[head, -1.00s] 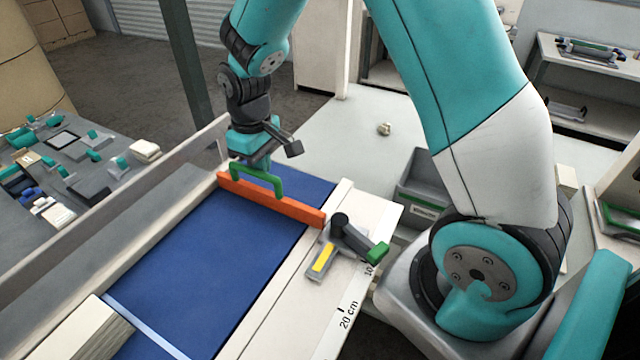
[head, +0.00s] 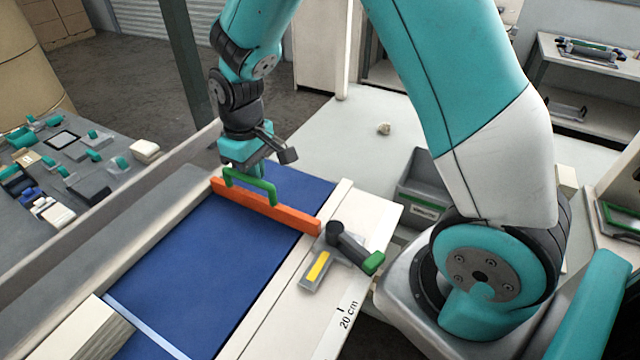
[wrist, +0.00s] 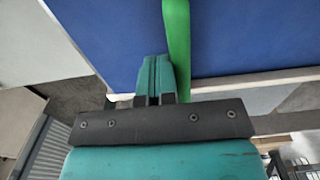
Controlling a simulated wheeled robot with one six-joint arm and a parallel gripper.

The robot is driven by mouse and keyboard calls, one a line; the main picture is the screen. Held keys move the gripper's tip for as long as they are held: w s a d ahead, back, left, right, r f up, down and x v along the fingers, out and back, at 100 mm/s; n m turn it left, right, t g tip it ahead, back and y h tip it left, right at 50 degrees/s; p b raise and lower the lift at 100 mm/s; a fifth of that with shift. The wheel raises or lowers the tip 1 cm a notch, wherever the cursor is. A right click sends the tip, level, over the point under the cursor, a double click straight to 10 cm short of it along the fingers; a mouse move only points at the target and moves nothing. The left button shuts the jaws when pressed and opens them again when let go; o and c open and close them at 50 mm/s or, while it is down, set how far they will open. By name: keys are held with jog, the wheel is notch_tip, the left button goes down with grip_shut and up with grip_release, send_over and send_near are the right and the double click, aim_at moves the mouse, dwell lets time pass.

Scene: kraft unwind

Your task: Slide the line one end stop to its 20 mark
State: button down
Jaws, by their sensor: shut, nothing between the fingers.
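The end stop is an orange bar (head: 288,214) lying across the blue belt (head: 190,265), with a green handle (head: 250,183) on top. At its right end is a grey clamp with a dark knob, a green-tipped lever (head: 357,250) and a yellow strip (head: 318,266). The clamp sits on the pale side rail, short of the 20 cm mark (head: 348,313). My gripper (head: 252,172) is at the bar's far side, behind the handle. In the wrist view my gripper's fingers (wrist: 156,78) are together and empty, beside the green handle (wrist: 177,50). Contact with the bar is hidden.
A pale stack (head: 85,330) lies at the near left of the belt. A grey side wall (head: 110,235) runs along the belt's left. A grey bin (head: 425,190) stands right of the rail. The belt between bar and white line is clear.

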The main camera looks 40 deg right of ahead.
jog(key=shift+s+a, duration=0.65)
jog(key=shift+a, duration=0.95)
jog(key=shift+s+a, duration=0.7)
jog(key=shift+a, duration=0.95)
jog(key=shift+s+a, duration=0.65)
jog(key=shift+a, duration=0.95)
dwell(0.4)
jog(key=shift+w+d+p, duration=0.2)
jog(key=shift+d, duration=0.3)
jog(key=shift+w+d+p, duration=0.2)
jog(key=shift+d, duration=0.25)
notch_tip(320, 180, up, 9)
jog(key=p, duration=0.7)
dwell(0.4)
